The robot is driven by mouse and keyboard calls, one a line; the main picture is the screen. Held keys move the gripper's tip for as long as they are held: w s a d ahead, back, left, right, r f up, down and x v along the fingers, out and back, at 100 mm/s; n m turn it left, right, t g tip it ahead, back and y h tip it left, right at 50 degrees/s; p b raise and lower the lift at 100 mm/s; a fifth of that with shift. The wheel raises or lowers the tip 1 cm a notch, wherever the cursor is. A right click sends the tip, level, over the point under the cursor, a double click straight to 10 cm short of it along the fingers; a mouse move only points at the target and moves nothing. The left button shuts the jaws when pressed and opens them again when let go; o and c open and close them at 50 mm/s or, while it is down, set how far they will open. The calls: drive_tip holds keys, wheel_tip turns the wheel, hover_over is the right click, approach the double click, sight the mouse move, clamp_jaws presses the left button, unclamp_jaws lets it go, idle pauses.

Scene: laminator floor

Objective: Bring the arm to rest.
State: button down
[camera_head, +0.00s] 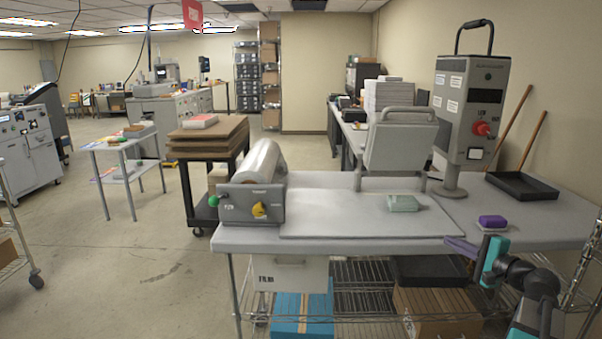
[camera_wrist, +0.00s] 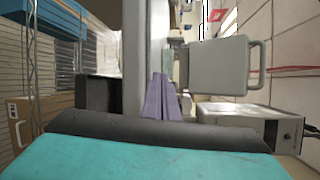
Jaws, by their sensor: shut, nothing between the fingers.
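My gripper (camera_head: 449,241) is at the right in the head view, by the front edge of the grey worktable (camera_head: 345,238). Its purple-grey fingers point left and are shut with nothing between them. In the wrist view the fingers of my gripper (camera_wrist: 161,78) lie close together in the middle, and the picture is turned on its side. My teal and black wrist and arm reach in from the lower right corner of the head view.
The table holds a film roll unit (camera_head: 250,203), a grey-green block (camera_head: 403,203), a purple block (camera_head: 492,221), a tall control box (camera_head: 468,105) and a black tray (camera_head: 521,186). Below are a blue box (camera_head: 302,313) and a cardboard box (camera_head: 437,313). Open floor lies left.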

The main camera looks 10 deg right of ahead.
drive_tip(key=w+a+f+n+g+y, duration=0.1)
drive_tip(key=w+a+f+g+y, duration=0.15)
drive_tip(key=a+f, duration=0.75)
drive_tip(key=w+a+f+n+g+y, duration=0.1)
drive_tip(key=w+a+f+g, duration=0.15)
drive_tip(key=a+f, duration=0.75)
drive_tip(key=s+a+f+n+g+y, duration=0.1)
drive_tip(key=s+a+f+n+g, duration=0.2)
drive_tip(key=a+f, duration=0.65)
drive_tip(key=s+a+f+n+g, duration=0.1)
drive_tip(key=s+a+f+g, duration=0.2)
drive_tip(key=s+a+f, duration=0.5)
drive_tip(key=s+a+f+n+g+h, duration=0.1)
drive_tip(key=s+a+f+n+g, duration=0.3)
drive_tip(key=s+f, duration=0.5)
drive_tip(key=s+a+f+n+g+h, duration=0.1)
drive_tip(key=s+a+f+g, duration=0.2)
drive_tip(key=s+a+f, duration=0.45)
drive_tip(key=s+d+f+n+g+h, duration=0.3)
drive_tip(key=s+f, duration=0.3)
drive_tip(key=s, duration=0.4)
drive_tip(key=s+d+n+h, duration=0.3)
drive_tip(key=s+d, duration=0.1)
drive_tip(key=d, duration=0.3)
drive_tip(key=shift+s+d+f+n+g, duration=0.3)
drive_tip(key=shift+s+f+n+g, duration=0.05)
drive_tip(key=shift+n+g, duration=0.05)
